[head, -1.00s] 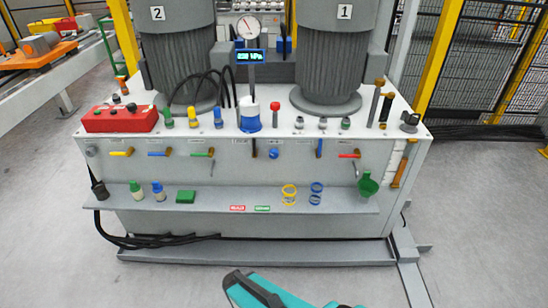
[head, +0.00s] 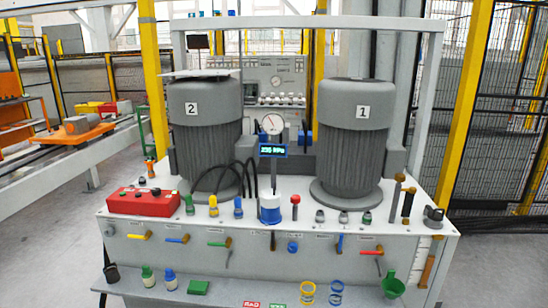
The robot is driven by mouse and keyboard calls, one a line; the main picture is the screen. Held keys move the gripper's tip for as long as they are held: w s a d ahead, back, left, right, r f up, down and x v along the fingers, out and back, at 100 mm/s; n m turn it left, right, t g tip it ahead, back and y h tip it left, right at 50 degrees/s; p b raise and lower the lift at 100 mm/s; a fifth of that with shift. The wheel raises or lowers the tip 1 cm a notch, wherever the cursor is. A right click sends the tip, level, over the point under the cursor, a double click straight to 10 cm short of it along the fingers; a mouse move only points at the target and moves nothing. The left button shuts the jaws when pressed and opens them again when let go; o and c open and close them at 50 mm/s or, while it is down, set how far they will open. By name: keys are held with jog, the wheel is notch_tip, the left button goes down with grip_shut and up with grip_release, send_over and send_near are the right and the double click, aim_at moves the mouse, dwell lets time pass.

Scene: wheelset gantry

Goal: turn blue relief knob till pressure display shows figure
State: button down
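A small round blue knob (head: 292,247) sits on the front face of the white power unit (head: 330,270), among several coloured lever handles. A larger blue cylinder with a white top (head: 270,208) stands on the deck above it. I cannot tell from its label which is the relief knob. The pressure display (head: 273,150) is a small blue-lit screen on a post; it seems to read 235 kPa, though the digits are blurred. A round dial gauge (head: 272,123) sits just above it. My gripper is not in view.
Two grey motors marked 2 (head: 205,135) and 1 (head: 354,140) stand on the deck. A red control box (head: 144,203) is at the deck's left. Floor is clear on both sides.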

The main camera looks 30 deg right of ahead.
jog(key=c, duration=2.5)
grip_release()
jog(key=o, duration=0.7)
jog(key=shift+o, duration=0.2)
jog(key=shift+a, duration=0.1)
